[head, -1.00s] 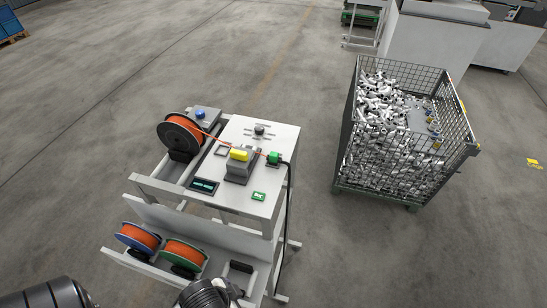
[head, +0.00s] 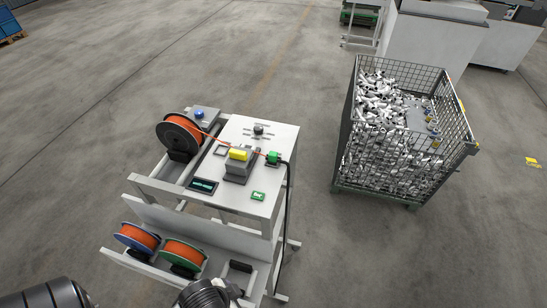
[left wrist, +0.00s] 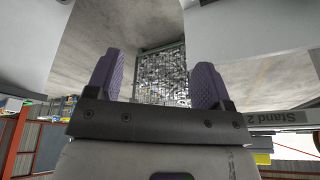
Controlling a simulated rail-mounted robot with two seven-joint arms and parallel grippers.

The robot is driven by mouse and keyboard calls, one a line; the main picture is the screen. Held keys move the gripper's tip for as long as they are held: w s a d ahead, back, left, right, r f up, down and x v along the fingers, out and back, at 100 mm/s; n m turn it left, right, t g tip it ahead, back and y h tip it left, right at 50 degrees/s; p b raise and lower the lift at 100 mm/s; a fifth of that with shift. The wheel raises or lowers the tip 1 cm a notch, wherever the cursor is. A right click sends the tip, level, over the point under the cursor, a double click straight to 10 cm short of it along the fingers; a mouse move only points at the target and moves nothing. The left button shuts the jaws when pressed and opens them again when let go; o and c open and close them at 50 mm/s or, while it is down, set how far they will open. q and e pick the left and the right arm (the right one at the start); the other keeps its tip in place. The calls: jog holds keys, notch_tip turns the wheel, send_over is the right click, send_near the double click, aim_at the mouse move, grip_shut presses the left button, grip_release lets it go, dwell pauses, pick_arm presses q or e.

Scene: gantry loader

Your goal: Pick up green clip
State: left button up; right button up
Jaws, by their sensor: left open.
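In the head view, a green clip-like block (head: 273,158) sits at the right side of the white cart top, where the orange filament and a black cable meet. A flat green piece with a white mark (head: 257,196) lies nearer the front of the cart top. I cannot tell for certain which is the green clip. My left gripper (left wrist: 159,64) shows in the left wrist view with its two purple fingers apart and nothing between them. Neither green piece shows clearly in that view. My right gripper is not in view.
The white cart (head: 286,135) carries a yellow block (head: 238,154) on a grey fixture, an orange spool (head: 180,136) and a small display (head: 203,185). More spools sit on the lower shelf. A mesh crate (head: 468,120) full of metal parts stands right, with clear floor between.

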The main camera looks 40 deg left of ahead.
pick_arm(q)
jog(key=shift+c, duration=1)
